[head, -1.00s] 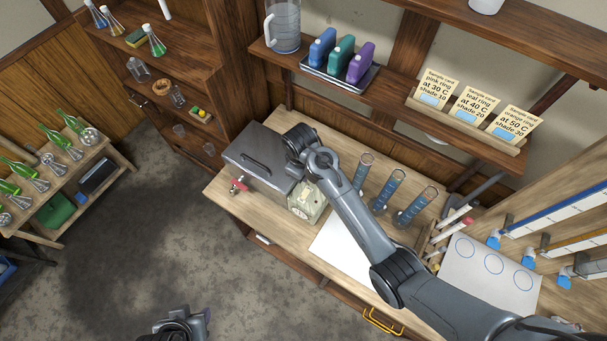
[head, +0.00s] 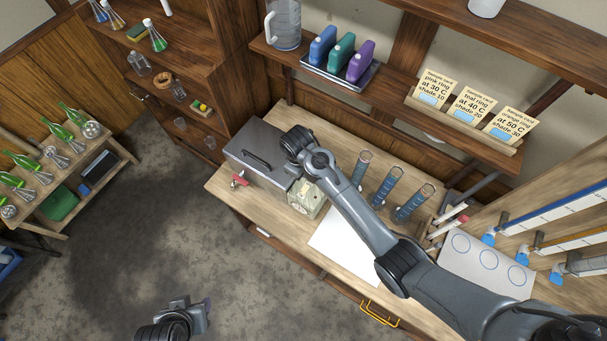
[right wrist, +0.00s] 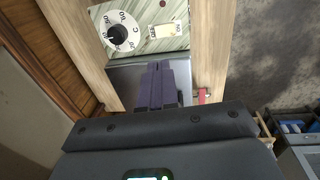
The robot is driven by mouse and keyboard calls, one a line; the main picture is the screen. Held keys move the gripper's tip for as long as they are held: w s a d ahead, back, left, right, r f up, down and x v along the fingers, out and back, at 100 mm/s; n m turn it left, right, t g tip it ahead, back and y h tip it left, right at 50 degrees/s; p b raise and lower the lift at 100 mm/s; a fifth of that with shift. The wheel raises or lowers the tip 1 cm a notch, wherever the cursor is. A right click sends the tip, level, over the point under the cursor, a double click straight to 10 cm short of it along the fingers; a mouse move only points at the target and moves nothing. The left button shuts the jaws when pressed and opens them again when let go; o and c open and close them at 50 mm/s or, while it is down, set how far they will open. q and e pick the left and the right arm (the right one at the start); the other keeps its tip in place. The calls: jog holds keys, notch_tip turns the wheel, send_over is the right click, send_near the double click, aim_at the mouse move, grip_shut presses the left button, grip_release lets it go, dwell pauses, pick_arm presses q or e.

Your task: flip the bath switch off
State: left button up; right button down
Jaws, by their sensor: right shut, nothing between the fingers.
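The bath is a grey metal box (head: 250,166) with a lid handle, on the left of the bench. Its pale green control panel (head: 304,199) faces the front right. In the right wrist view the panel shows a round dial (right wrist: 119,31) and a small cream switch (right wrist: 163,31); I cannot tell which way the switch is set. My right gripper (right wrist: 165,68) is shut and empty, its dark purple fingers just below the switch in that view, apparently apart from it. In the head view my wrist hides these fingers. My left gripper (head: 190,308) is low over the floor, jaws unclear.
A red tap (head: 239,181) sticks out of the bath's front. Blue-filled cylinders (head: 384,190) stand right of my right arm. White paper (head: 345,250) lies on the bench in front. Bottles on a tray (head: 340,75) and sample cards (head: 470,103) are on the shelf above.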

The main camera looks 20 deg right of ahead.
send_over(306, 187)
jog(key=f, duration=0.5)
jog(key=a+f, duration=0.1)
jog(key=f, duration=0.1)
jog(key=shift+s+f, duration=0.25)
jog(key=shift+f, duration=0.05)
jog(key=f+b, duration=0.4)
jog(key=shift+w+d+f+b, duration=0.15)
jog(key=shift+d+f+b, duration=0.1)
jog(key=shift+b, duration=0.1)
jog(key=shift+w+d+f+b, duration=0.1)
jog(key=shift+f+b, duration=0.4)
jog(key=shift+b, duration=0.15)
